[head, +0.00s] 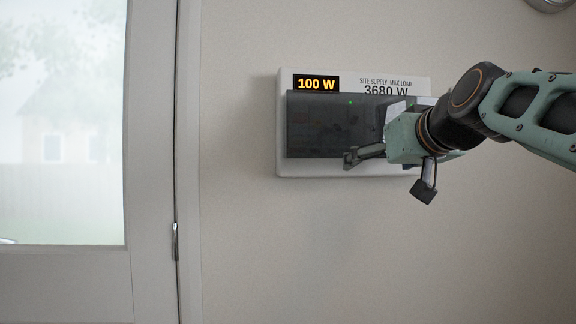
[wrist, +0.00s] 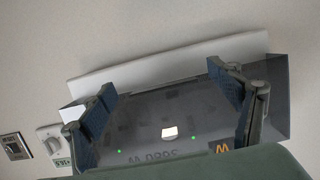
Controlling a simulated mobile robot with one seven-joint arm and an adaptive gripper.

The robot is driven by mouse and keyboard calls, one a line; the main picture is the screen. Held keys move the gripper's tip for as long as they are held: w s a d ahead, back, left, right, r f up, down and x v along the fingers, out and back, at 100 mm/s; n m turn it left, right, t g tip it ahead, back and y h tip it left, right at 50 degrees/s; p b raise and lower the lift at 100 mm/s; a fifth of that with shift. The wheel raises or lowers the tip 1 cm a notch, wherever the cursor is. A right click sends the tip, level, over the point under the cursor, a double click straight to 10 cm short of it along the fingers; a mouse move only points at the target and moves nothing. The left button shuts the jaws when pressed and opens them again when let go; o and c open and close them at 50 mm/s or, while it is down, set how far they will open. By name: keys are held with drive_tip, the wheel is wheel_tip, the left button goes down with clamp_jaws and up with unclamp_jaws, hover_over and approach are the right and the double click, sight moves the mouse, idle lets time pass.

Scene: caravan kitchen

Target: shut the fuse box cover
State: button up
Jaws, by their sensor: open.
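The fuse box (head: 283,165) is a white panel on the wall with a dark, see-through cover (head: 318,135) across its front. The cover also shows in the wrist view (wrist: 165,105), its surface wide between my fingers, with the white panel edge (wrist: 170,62) beyond it. My gripper (head: 388,173) is open and empty, in front of the lower right part of the box, and hides part of the cover. In the wrist view my fingers (wrist: 162,92) are spread over the cover. I cannot tell whether they touch it or exactly how far the cover stands from the box.
A lit display (head: 316,84) reads 100 W above the cover, beside printed text about a 3680 W maximum load. A door with a window (head: 65,120) is at the left. Small wall fittings (wrist: 50,141) show at the wrist view's left. The wall below the box is bare.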

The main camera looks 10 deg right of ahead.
drive_tip(key=v, duration=1)
drive_tip(key=shift+s, duration=0.4)
drive_tip(key=s+a+f+g, duration=0.3)
drive_tip(key=s+a+f, duration=0.15)
drive_tip(key=f, duration=0.95)
drive_tip(key=s+a+f+g, duration=0.3)
drive_tip(key=s+f+g, duration=0.15)
drive_tip(key=f, duration=1.05)
drive_tip(key=s+a+f+g, duration=0.2)
drive_tip(key=s+a+f, duration=0.25)
drive_tip(key=f, duration=0.95)
wheel_tip(320, 180, up, 38)
drive_tip(key=d+p, duration=0.1)
drive_tip(key=p, duration=3.7)
drive_tip(key=shift+f+h, duration=0.2)
drive_tip(key=shift+h, duration=0.1)
